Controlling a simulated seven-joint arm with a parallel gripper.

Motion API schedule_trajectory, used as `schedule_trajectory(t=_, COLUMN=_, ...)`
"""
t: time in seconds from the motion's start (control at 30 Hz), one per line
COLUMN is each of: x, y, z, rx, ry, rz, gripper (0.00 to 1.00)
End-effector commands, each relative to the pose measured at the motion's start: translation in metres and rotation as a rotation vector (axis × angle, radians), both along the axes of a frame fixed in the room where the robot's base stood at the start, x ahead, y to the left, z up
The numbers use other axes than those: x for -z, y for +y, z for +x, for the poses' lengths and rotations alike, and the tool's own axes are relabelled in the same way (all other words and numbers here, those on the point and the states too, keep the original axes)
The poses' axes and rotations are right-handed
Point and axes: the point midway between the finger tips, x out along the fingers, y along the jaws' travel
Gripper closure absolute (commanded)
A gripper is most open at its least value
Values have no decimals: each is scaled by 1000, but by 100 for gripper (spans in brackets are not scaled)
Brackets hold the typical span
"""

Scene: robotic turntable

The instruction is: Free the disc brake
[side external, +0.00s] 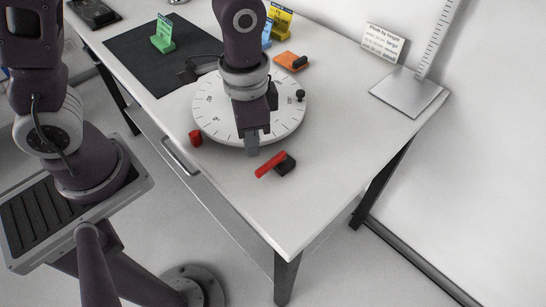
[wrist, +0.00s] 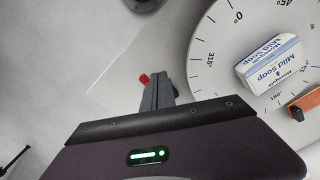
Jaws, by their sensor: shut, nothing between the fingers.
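The round white turntable disc (side external: 215,115) with angle marks sits on the table. It also shows at the right of the wrist view (wrist: 210,60). A red lever (side external: 268,164) on a black block (side external: 286,167) lies on the table just off the disc's near edge; I take it to be the brake. My gripper (side external: 252,152) points down at the disc's near edge, left of the lever and apart from it. Its fingers (wrist: 158,92) are shut and empty. A small red part (wrist: 144,79) shows by the fingertips; I cannot tell which red thing it is.
A Mild Soap box (wrist: 270,62) lies on the disc, hidden by my arm in the side view. A red piece (side external: 195,138) sits at the disc's left edge. An orange block (side external: 288,61) and a green sign (side external: 163,36) stand behind. The right front table is clear.

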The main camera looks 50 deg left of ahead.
Motion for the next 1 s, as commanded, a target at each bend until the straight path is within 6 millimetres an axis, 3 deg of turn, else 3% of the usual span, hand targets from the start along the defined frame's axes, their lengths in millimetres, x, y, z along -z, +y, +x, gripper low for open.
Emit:
schedule_trajectory(t=0.37, x=0, y=0, z=0, rx=0, ry=0, rz=0, gripper=100)
schedule_trajectory(t=1.0, x=19, y=0, z=0, rx=1, ry=1, rz=1, gripper=100)
